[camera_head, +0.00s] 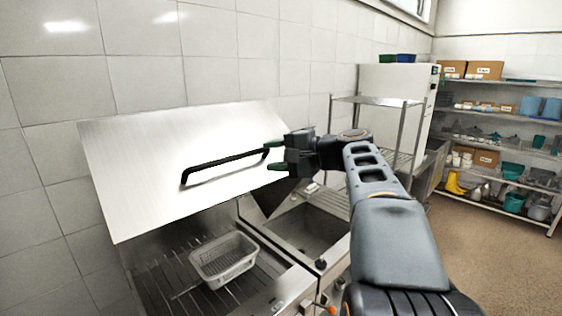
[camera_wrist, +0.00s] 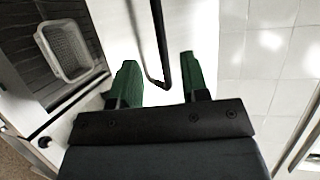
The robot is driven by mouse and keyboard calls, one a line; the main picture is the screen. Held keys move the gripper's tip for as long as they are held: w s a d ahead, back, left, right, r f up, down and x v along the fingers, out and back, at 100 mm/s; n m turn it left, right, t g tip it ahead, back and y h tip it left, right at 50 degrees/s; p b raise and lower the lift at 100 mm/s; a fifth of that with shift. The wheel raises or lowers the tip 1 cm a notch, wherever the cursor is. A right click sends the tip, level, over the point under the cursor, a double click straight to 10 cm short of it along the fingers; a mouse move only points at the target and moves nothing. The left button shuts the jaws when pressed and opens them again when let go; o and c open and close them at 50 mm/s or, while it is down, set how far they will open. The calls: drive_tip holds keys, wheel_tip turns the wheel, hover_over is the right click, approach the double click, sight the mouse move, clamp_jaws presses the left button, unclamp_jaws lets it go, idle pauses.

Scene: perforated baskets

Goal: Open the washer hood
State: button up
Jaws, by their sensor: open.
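The washer hood (camera_head: 140,150) is a broad brushed-metal panel, raised and tilted back, with the washer's interior showing below it. Its long black bar handle (camera_head: 222,164) runs across the panel. My gripper (camera_head: 276,155) is open beside the right end of the handle. In the wrist view, my gripper (camera_wrist: 158,64) has its green fingers spread, with the bent end of the handle (camera_wrist: 162,50) between them. The fingers do not look closed on it. Whether either finger touches the handle or panel I cannot tell.
A grey perforated basket (camera_head: 236,270) sits on the slatted rack (camera_head: 165,285) under the hood. A sink (camera_head: 305,238) adjoins on the right. A metal rack (camera_head: 405,130) and stocked shelves (camera_head: 515,116) stand farther right. Open floor (camera_head: 500,255) lies at lower right.

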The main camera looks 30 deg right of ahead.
drive_tip(key=shift+v, duration=0.85)
drive_tip(key=shift+w, duration=0.1)
wheel_tip(320, 180, down, 15)
drive_tip(key=s+d+g+h, duration=0.1)
drive_tip(key=s+g+h, duration=0.2)
drive_tip(key=g+h, duration=0.15)
drive_tip(key=s+a+f+n+g+h, duration=0.3)
drive_tip(key=s+a+f+n+h, duration=0.2)
drive_tip(key=s+a+f+n, duration=0.6)
drive_tip(key=shift+s+a+f, duration=0.35)
drive_tip(key=shift+s+f, duration=0.35)
drive_tip(key=shift+f, duration=0.15)
